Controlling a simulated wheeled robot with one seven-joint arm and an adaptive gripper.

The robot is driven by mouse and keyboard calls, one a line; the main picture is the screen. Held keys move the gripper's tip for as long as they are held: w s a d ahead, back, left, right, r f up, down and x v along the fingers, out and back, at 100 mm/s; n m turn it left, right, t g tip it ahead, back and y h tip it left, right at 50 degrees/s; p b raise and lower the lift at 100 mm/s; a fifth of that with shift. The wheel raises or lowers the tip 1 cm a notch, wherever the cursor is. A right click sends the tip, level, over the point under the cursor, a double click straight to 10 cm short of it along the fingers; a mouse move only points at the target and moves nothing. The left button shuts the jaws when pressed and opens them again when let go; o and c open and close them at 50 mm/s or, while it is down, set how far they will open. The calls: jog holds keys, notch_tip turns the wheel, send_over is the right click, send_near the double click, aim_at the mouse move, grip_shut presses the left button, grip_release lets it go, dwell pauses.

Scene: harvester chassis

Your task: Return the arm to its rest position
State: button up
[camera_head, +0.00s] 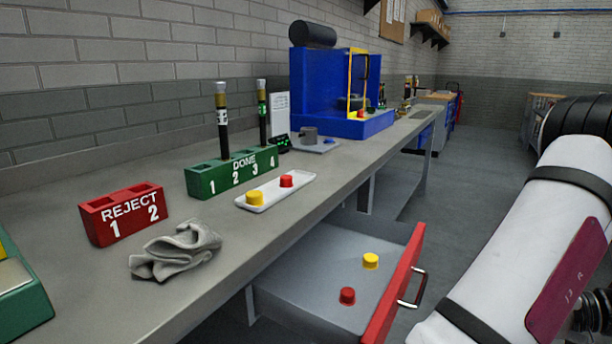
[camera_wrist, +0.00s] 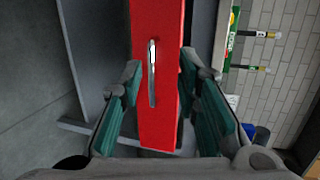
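My arm (camera_head: 540,240) fills the right side of the head view, and its gripper is out of that picture. In the wrist view my gripper (camera_wrist: 160,76) is open, with a teal-padded finger on each side and nothing held. The red drawer front (camera_wrist: 158,125) and its metal handle (camera_wrist: 152,72) show in the gap between the fingers. The gap in depth from fingers to handle is hard to tell. In the head view the drawer (camera_head: 310,297) stands open, with its handle (camera_head: 413,288) facing right. A yellow cap (camera_head: 371,261) and a red cap (camera_head: 347,296) lie inside it.
On the bench (camera_head: 270,215) are a red REJECT rack (camera_head: 125,213), a green DONE rack (camera_head: 230,172) holding two tubes, a white tray (camera_head: 268,198) with yellow and red caps, and a grey cloth (camera_head: 175,250). A blue machine (camera_head: 320,80) stands farther back. The aisle floor (camera_head: 480,165) is clear.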

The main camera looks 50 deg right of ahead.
jog(key=w+a+r+n+g+y, duration=0.35)
jog(key=w+a, duration=0.25)
jog(key=w, duration=0.4)
jog(key=w+a+r+n+g+y, duration=0.3)
jog(key=w+a+r+g, duration=0.25)
jog(key=w, duration=0.45)
jog(key=w+a+r+n+g+h, duration=0.25)
jog(key=a+n+g, duration=0.2)
jog(key=a, duration=0.85)
jog(key=s+a+f+n+h, duration=0.2)
jog(key=s+a+n+h, duration=0.4)
jog(key=a, duration=0.6)
notch_tip(320, 180, up, 26)
jog(key=m+t+h+p, duration=0.1)
jog(key=t+p, duration=0.2)
jog(key=p, duration=2.2)
jog(key=shift+d, duration=0.4)
